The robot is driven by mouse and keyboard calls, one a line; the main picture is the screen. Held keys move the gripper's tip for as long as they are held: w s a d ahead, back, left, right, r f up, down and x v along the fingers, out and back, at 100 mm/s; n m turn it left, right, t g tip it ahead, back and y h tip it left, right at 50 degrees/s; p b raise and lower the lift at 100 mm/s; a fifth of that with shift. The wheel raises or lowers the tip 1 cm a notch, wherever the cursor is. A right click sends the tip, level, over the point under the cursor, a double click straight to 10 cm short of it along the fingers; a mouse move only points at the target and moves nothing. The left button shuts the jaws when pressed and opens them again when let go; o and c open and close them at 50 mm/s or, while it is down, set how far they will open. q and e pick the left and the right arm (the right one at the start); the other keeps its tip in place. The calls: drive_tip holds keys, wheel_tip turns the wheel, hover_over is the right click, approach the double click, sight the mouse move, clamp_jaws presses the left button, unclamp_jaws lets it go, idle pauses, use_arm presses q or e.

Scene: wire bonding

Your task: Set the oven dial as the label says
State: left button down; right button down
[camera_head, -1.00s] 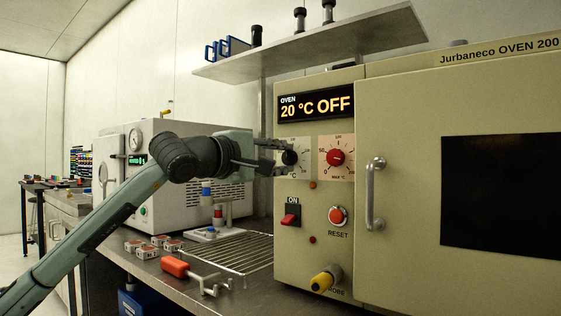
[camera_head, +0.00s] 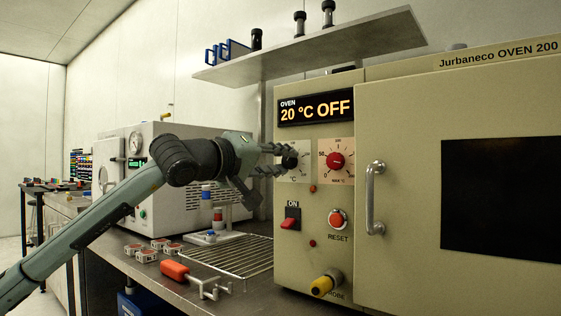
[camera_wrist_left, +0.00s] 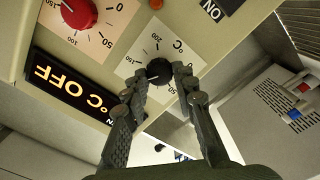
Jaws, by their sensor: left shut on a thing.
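The oven's black dial (camera_head: 290,161) sits on a white scale plate below the lit display (camera_head: 316,107), which reads 20 °C OFF. The left wrist view shows the dial (camera_wrist_left: 158,70) between my fingertips, with scale numbers around it. My left gripper (camera_head: 277,160) is shut on the dial, one finger on each side, and hides part of the plate in the head view. The dial's exact setting is hard to read. A red dial (camera_head: 337,161) marked MAX °C stands to its right. I see no readable label giving a setting. My right gripper is not in view.
Below the dials are an ON switch (camera_head: 290,222), a RESET button (camera_head: 338,218) and a yellow-tipped knob (camera_head: 326,284). The door handle (camera_head: 375,198) juts out to the right. A wire rack (camera_head: 237,256) and red-handled tool (camera_head: 176,270) lie on the bench. A shelf (camera_head: 310,48) hangs above.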

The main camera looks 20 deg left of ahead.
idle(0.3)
use_arm(q)
drive_tip(key=c, duration=1.2)
unclamp_jaws()
drive_tip(key=v, duration=1.2)
